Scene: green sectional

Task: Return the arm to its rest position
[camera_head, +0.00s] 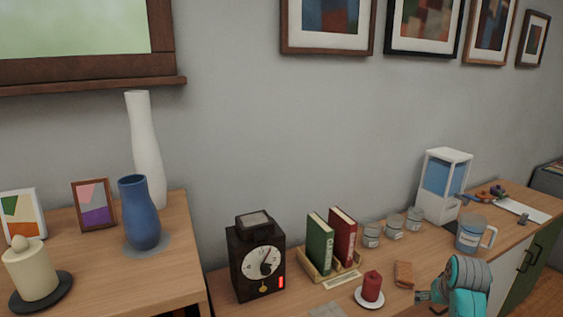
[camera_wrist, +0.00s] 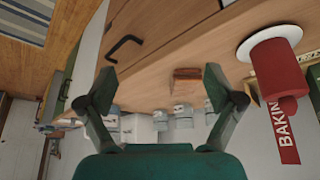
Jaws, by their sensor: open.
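My gripper (camera_head: 430,297) is at the lower right of the head view, low by the front of the sideboard, at the end of my teal arm. In the wrist view my gripper (camera_wrist: 160,82) shows two dark green fingers spread wide, with nothing held between them. A small brown block (camera_wrist: 187,80) shows beyond the fingers, apart from them. In the head view the block (camera_head: 403,273) lies on the sideboard top, up and left of my gripper.
A red candle (camera_head: 371,286) on a white saucer stands left of my gripper. A jug (camera_head: 472,234) stands behind my arm. Books (camera_head: 320,244), a dark clock (camera_head: 256,262), jars (camera_head: 393,228) and a white dispenser (camera_head: 443,184) line the back. A drawer handle (camera_wrist: 125,47) shows in the wrist view.

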